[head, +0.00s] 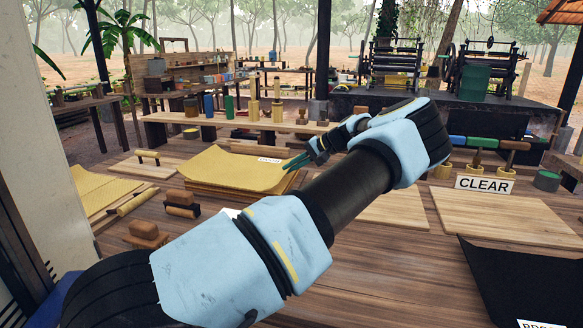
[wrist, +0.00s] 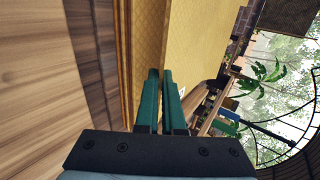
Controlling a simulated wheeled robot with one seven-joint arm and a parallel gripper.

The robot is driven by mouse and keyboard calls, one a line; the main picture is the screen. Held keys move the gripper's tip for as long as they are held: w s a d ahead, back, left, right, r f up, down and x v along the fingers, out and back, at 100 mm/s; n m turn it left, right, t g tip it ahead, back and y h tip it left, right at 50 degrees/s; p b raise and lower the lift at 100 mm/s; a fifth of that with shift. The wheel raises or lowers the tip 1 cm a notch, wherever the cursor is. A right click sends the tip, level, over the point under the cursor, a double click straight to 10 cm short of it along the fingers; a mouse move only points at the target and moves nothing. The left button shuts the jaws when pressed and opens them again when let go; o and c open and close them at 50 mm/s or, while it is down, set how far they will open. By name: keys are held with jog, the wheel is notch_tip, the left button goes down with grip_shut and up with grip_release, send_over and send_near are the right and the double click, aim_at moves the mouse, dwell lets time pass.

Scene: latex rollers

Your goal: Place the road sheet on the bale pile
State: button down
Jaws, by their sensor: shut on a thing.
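A yellow textured sheet (head: 225,165) lies across the top of a stack of yellow sheets (head: 205,189) on the wooden table, left of centre in the head view. A small white label stands at its back; I cannot read it. My gripper (head: 290,165) is at the right edge of this stack. In the wrist view its green fingers (wrist: 162,72) are close together against the yellow sheet (wrist: 185,45), with its edge seemingly between them; the grip itself is partly hidden. Which yellow sheet is the road sheet I cannot tell.
Other yellow sheets (head: 95,190) lie at the left, with rollers (head: 133,203) and a wooden block (head: 147,235) nearby. A black sheet (head: 520,280) lies front right. Bottles and pegs stand on the rear bench.

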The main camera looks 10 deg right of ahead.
jog(key=shift+f, duration=0.35)
jog(key=c, duration=1)
grip_release()
jog(key=shift+o, duration=0.2)
jog(key=shift+d+f, duration=0.15)
